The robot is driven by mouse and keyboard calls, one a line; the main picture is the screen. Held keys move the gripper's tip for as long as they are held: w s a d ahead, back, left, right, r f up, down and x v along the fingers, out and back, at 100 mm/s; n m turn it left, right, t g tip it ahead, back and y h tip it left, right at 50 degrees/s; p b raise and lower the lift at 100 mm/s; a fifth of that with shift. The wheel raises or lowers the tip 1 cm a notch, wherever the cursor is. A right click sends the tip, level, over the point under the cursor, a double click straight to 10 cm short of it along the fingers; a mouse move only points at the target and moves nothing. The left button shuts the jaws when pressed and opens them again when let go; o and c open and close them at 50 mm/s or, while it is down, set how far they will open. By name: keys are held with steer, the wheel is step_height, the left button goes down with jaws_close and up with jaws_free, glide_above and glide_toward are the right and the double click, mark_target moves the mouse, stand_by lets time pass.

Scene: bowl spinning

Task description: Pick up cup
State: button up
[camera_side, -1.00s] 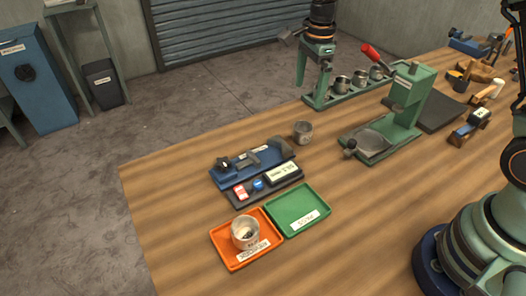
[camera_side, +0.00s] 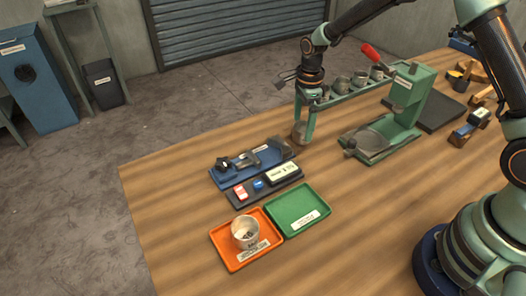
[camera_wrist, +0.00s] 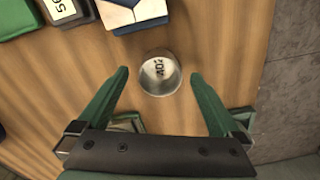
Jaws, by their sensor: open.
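A small metal cup (camera_side: 299,132) stands on the wooden table, behind the blue fixture. It also shows in the wrist view (camera_wrist: 160,75), with dark marking inside. My gripper (camera_side: 304,123) is open and lowered at this cup, its green fingers pointing down. In the wrist view, my gripper (camera_wrist: 159,73) has one fingertip on each side of the cup, with gaps between fingers and cup. A second cup (camera_side: 245,231) stands in the orange tray (camera_side: 222,252). My finger partly hides the first cup in the side view.
A green tray (camera_side: 277,213) adjoins the orange one. A scale-like device (camera_side: 284,173) and blue fixture (camera_side: 228,177) lie near the cup. A green press (camera_side: 410,95) stands to the right. A green rack (camera_side: 345,93) holds several cups behind. The table's left front is clear.

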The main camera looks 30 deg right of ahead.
mark_target(303, 129)
steer(key=shift+d+f, duration=0.15)
steer(key=shift+f, duration=1.35)
steer(key=shift+c, duration=0.3)
steer(key=c, duration=1.3)
steer(key=shift+r, duration=0.1)
steer(key=shift+c, duration=0.2)
